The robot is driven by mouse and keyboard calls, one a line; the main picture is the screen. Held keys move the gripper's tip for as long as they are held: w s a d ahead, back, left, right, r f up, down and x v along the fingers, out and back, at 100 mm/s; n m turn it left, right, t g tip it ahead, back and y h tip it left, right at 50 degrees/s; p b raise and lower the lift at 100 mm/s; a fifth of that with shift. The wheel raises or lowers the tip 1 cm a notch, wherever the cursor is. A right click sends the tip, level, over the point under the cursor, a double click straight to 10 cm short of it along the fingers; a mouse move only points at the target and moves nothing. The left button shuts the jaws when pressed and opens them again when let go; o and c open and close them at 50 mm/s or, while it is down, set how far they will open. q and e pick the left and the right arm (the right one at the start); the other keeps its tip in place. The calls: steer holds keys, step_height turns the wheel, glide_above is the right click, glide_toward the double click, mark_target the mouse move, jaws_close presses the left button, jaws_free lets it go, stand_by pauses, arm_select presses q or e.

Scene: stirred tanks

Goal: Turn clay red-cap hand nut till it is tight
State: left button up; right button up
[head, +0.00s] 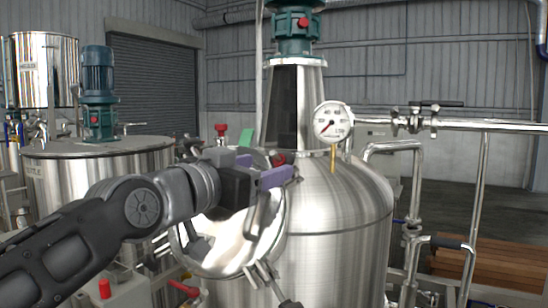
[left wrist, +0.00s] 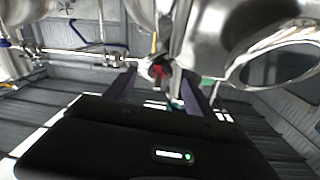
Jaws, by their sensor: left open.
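The clay red-cap hand nut (head: 278,159) shows as a small red knob at the upper edge of the round manway lid on the steel tank (head: 335,225). My left gripper (head: 269,169) is open at it, with its purple fingers partly hiding the nut. In the left wrist view the red cap (left wrist: 157,71) appears between and just beyond the two open fingers of the left gripper (left wrist: 160,88). I cannot tell whether the fingers touch it. The manway lid (head: 225,250) is partly hidden by my left arm. My right gripper is not in view.
Another red-topped knob (head: 221,129) stands to the left of the gripper. A pressure gauge (head: 333,121) and a pipe with a valve (head: 415,119) are to the right. A second tank (head: 95,165) with a motor stands at left. A wooden pallet (head: 485,262) lies at right.

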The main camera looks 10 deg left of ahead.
mark_target(278, 163)
arm_select(q)
steer(key=p+x, duration=0.1)
steer(key=x, duration=0.2)
steer(key=shift+w+d+r+p, duration=0.15)
steer(key=shift+w+d+p, duration=0.05)
steer(key=shift+w+p, duration=0.15)
steer(key=shift+w+d, duration=0.1)
steer(key=shift+w, duration=0.2)
steer(key=shift+c, duration=0.4)
